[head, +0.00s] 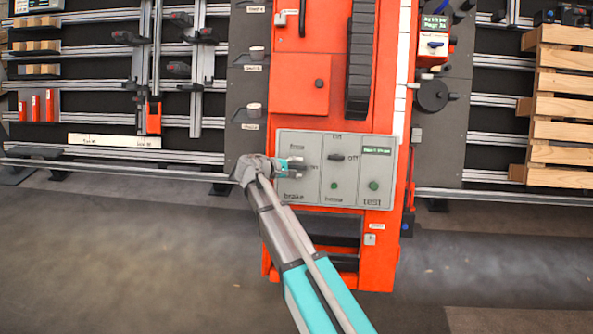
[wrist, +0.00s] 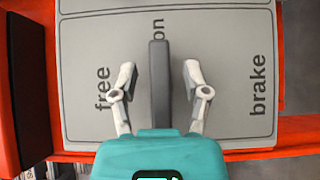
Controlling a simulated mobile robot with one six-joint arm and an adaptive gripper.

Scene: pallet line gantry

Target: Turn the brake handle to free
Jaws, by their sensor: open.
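The brake handle (wrist: 159,85) is a dark grey bar in the wrist view. It lies along the picture's vertical, its far end beside the word "on", with "free" to its left and "brake" to its right. My gripper (wrist: 160,72) is open, with one finger on each side of the handle and a visible gap on both sides. In the head view my gripper (head: 303,165) is at the left section of the grey control panel (head: 345,140), between the words "free" above and "brake" below. There the gripper hides the handle.
The panel also carries a dark switch (head: 343,157) and green buttons (head: 374,185). It sits on an orange cabinet (head: 295,85). A wooden pallet (head: 565,90) stands at the right, and rails with clamps run at the left. The floor in front is clear.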

